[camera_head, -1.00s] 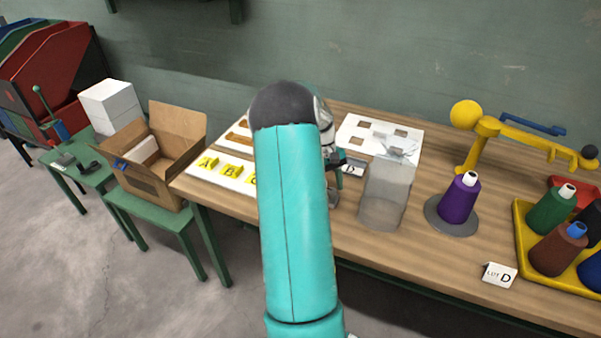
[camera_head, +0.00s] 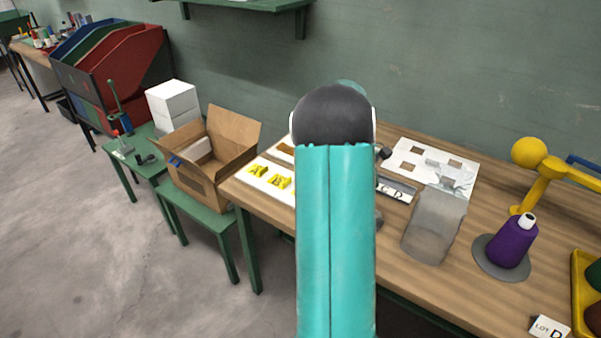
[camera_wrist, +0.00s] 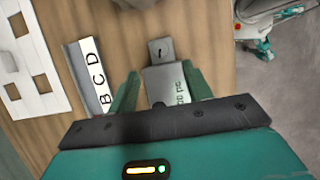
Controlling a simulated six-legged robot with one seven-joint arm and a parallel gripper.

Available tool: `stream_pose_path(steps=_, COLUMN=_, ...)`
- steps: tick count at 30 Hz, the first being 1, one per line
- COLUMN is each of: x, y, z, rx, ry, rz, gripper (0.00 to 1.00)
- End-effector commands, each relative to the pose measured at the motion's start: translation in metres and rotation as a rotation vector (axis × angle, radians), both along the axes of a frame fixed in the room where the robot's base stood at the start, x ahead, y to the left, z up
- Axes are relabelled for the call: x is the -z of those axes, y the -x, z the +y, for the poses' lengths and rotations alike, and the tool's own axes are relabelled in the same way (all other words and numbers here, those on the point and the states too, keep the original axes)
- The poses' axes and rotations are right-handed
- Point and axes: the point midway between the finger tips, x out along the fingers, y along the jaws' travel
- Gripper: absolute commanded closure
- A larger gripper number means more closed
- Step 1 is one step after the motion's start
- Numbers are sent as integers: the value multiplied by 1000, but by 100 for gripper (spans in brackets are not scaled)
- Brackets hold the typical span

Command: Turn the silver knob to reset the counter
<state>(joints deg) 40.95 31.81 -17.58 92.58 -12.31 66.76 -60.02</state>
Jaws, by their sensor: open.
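In the wrist view, my gripper (camera_wrist: 161,85) is open, with one teal finger on each side of a small grey box with dark digits (camera_wrist: 178,98), which looks like the counter. A darker grey square piece with a short black mark (camera_wrist: 161,51) sits just beyond it. I cannot tell whether this piece is the silver knob; no round knob shows clearly. Whether the fingers touch the box is unclear. In the head view, my teal arm hides the gripper and the counter.
A lettered strip (camera_wrist: 88,75) and a white plate with square holes (camera_head: 408,152) lie nearby. An open cardboard box (camera_head: 195,170) stands beyond the left table end.

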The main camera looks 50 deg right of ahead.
Motion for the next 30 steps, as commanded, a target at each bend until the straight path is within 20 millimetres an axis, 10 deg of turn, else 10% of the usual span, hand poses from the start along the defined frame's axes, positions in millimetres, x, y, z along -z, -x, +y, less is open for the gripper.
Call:
stream_pose_path(steps=9, x=-53, y=-23, z=6, rx=-3, ry=3, rz=-8, gripper=50)
stream_pose_path(steps=30, x=-99, y=-68, z=116, rx=-124, ry=75, rz=-217, gripper=50)
